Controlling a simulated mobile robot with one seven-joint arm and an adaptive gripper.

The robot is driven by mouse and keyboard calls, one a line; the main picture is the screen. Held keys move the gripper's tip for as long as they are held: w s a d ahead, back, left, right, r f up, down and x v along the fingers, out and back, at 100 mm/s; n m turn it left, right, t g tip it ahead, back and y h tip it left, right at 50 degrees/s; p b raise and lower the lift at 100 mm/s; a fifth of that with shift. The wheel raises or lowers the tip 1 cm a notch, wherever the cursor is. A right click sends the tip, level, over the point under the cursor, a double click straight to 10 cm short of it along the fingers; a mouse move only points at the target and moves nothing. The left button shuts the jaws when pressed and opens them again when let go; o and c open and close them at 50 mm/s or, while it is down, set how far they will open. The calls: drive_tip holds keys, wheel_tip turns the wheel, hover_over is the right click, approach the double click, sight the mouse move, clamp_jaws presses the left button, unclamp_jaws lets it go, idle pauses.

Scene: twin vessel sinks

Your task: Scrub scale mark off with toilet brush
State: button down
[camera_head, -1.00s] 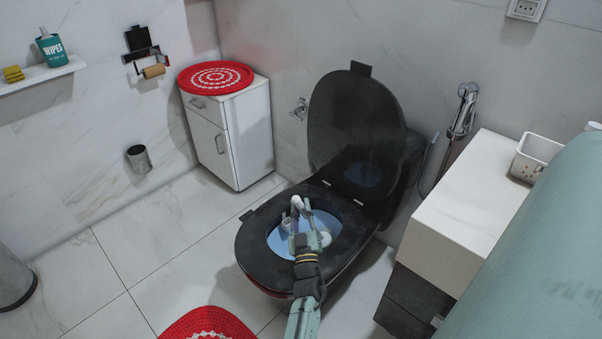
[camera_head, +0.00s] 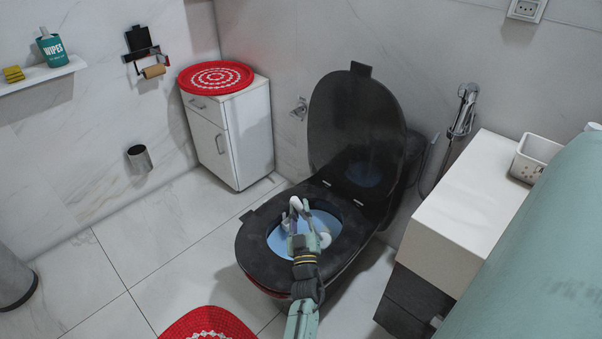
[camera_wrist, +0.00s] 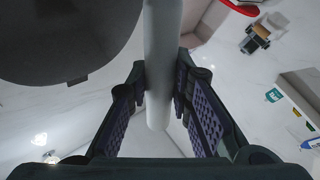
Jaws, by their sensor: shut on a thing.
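The black toilet (camera_head: 262,268) stands in the middle of the head view with its lid (camera_head: 352,115) raised. Its bowl shows bluish inside the seat ring. My gripper (camera_head: 298,222) is over the bowl opening, shut on the toilet brush. The brush's pale rod-like handle (camera_wrist: 163,40) runs between my finger pads in the wrist view. In the head view the handle's rounded white top (camera_head: 295,203) pokes up by my fingers, and a whitish part, possibly the brush head (camera_head: 324,240), shows in the bowl. I cannot make out a scale mark; my gripper and arm cover part of the bowl.
A white cabinet (camera_head: 210,147) with a red round mat (camera_head: 215,76) stands behind left. A counter (camera_head: 475,200) with a white basket (camera_head: 535,157) is close on the right. A red rug (camera_head: 205,325) lies in front. The floor at left is mostly free.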

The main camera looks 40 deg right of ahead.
drive_tip(key=a+r+p, duration=0.4)
drive_tip(key=r, duration=0.4)
drive_tip(key=a+r+p, duration=0.5)
drive_tip(key=r, duration=0.4)
drive_tip(key=shift+s, duration=0.3)
wheel_tip(320, 180, up, 3)
drive_tip(key=w+a+n+t+p, duration=0.1)
drive_tip(key=w+a+t+p, duration=0.1)
drive_tip(key=w+p, duration=0.1)
drive_tip(key=d+f+b, duration=0.3)
drive_tip(key=f+b, duration=0.1)
drive_tip(key=f, duration=0.2)
drive_tip(key=w+d+f+b, duration=0.1)
drive_tip(key=d+f+b, duration=0.2)
drive_tip(key=f+b, duration=0.2)
drive_tip(key=d+f+y+b, duration=0.1)
drive_tip(key=d+f+b, duration=0.3)
drive_tip(key=f, duration=0.3)
drive_tip(key=shift+w+f, duration=0.25)
drive_tip(key=shift+f, duration=0.1)
drive_tip(key=shift+f+b, duration=0.2)
drive_tip(key=shift+b, duration=0.2)
drive_tip(key=shift+d+r, duration=0.1)
drive_tip(key=shift+r, duration=0.15)
